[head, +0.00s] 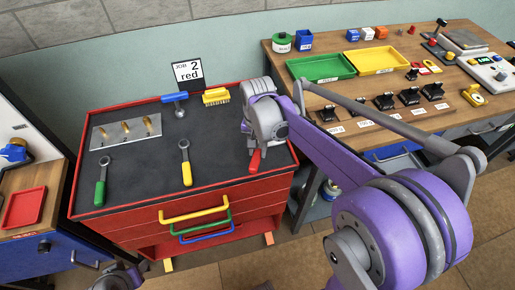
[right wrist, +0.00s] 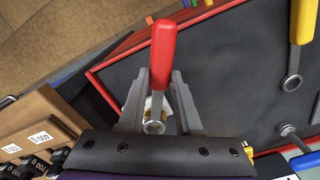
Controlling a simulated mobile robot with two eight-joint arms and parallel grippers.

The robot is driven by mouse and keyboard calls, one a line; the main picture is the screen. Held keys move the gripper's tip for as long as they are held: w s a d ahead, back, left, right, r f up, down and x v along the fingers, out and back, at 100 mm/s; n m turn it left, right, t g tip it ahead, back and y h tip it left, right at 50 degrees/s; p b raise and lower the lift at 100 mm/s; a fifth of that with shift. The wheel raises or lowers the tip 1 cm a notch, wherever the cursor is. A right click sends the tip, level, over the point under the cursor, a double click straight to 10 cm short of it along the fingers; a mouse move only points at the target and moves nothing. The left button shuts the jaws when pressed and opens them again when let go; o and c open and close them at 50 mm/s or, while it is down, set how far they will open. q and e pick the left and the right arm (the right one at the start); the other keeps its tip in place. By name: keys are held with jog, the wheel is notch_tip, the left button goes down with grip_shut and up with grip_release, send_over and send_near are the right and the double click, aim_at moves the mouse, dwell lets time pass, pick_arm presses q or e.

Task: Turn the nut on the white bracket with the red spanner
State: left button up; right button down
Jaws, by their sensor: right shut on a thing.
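My right gripper (head: 258,142) is low over the right end of the red cabinet's dark top. It is shut on the red spanner (head: 255,160), whose red handle (right wrist: 163,52) sticks out past the fingers in the right wrist view. The spanner's grey ring end (right wrist: 153,127) lies between the fingers. A small white and yellowish part (right wrist: 148,104) shows behind it, perhaps the white bracket; I cannot tell whether the ring is around a nut. In the head view my gripper hides that spot. A dark piece at the bottom left may be my left gripper (head: 120,277); its fingers are unclear.
A red rim (head: 120,212) edges the top. A wooden bench (head: 440,95) stands right.

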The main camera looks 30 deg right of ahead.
jog(key=shift+f+b, duration=0.5)
jog(key=shift+f, duration=0.35)
dwell(0.3)
jog(key=shift+w+a+m, duration=0.55)
jog(key=shift+w+m, duration=0.1)
jog(key=shift+m, duration=0.35)
jog(key=shift+w+a+m, duration=0.45)
jog(key=shift+w+m, duration=0.3)
jog(key=shift+m, duration=0.15)
jog(key=shift+w+a+m, duration=0.35)
jog(key=shift+w+m, duration=0.4)
jog(key=shift+m, duration=0.15)
